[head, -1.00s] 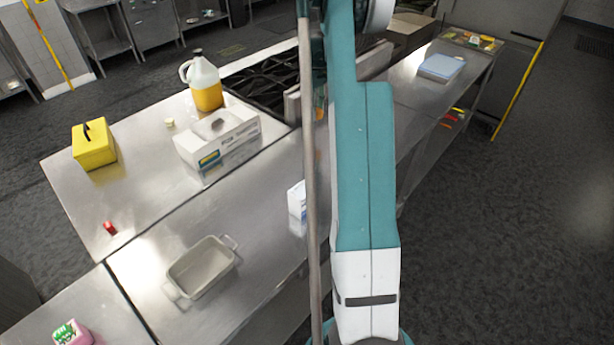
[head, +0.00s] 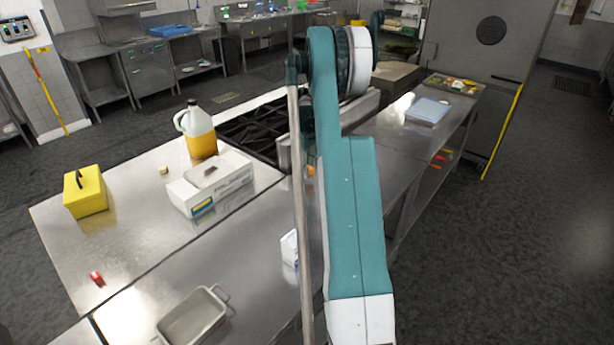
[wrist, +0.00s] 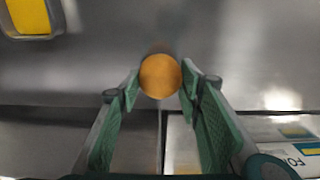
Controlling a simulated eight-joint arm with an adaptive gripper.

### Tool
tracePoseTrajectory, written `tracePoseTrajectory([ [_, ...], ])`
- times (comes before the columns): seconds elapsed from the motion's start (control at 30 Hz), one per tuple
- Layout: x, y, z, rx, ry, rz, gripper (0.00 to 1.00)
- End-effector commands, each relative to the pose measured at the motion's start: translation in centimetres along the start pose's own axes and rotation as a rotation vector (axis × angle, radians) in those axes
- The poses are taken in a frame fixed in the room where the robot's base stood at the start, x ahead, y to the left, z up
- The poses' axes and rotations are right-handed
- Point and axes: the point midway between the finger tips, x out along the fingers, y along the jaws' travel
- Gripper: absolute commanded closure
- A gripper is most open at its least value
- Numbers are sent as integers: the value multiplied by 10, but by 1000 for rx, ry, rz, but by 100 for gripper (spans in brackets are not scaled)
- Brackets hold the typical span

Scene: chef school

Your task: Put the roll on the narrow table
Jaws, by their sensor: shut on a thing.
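The roll (wrist: 160,76), round and golden-brown, sits between the fingertips of my gripper (wrist: 161,88) in the wrist view. The gripper is shut on it, above a steel surface. In the head view my arm hides the gripper; a small orange patch shows beside the arm, too small to tell what it is. A long steel table (head: 235,250) runs from the front left, and a steel table stretch (head: 396,140) continues at the back right. I cannot tell which one is the narrow table.
The long table carries a white box (head: 210,185), a jug (head: 200,135), a yellow box (head: 86,192), a baking dish (head: 193,318) and a small carton (head: 290,248). A stove (head: 258,130) lies behind. The back right stretch holds a blue item (head: 428,111) and a tray (head: 452,86). Floor is clear at right.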

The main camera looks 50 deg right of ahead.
Motion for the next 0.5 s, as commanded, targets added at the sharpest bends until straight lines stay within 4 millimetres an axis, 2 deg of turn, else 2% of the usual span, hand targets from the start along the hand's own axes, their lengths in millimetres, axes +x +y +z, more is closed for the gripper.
tracePoseTrajectory([
  [0.23, 5, 0, 0, 0, 0, 0, 76],
  [0.5, 32, 0, 0, 0, 0, 0, 76],
])
